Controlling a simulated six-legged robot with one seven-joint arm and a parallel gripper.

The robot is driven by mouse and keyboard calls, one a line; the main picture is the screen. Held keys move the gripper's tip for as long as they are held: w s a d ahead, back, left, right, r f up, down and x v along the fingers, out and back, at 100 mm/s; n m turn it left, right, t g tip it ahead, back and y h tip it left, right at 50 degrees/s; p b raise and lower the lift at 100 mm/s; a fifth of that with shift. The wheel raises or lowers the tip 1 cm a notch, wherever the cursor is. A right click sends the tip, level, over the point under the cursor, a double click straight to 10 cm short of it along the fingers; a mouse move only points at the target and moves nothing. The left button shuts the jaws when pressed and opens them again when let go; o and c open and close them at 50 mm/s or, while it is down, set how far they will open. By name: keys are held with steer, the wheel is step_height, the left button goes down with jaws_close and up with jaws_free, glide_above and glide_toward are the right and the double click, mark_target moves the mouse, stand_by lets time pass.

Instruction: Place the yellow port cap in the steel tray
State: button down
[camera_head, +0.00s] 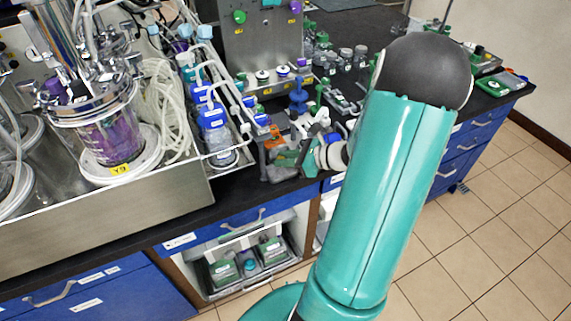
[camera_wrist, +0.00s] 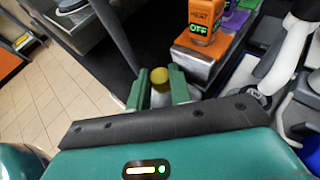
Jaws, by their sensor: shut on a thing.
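My gripper (camera_wrist: 159,75) shows in the wrist view with its two green fingers shut on the yellow port cap (camera_wrist: 160,78). The cap is small and round and sits between the fingertips. In the head view my gripper (camera_head: 291,158) is over the front edge of the black bench, and the cap cannot be made out there. A silver, tray-like metal piece (camera_wrist: 82,36) shows at the upper left of the wrist view, apart from my gripper. I cannot tell for sure whether it is the steel tray.
An orange block reading OFF (camera_wrist: 203,22) stands on a metal base close to my gripper. Bottles with blue caps (camera_head: 213,116) stand left of my gripper. A glass vessel with purple liquid (camera_head: 112,135) is farther left. Dark bare bench shows beyond the fingers in the wrist view.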

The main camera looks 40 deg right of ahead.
steer(key=shift+f, duration=1.15)
steer(key=shift+s+f, duration=0.1)
steer(key=c, duration=1.3)
jaws_free()
steer(key=shift+o, duration=0.2)
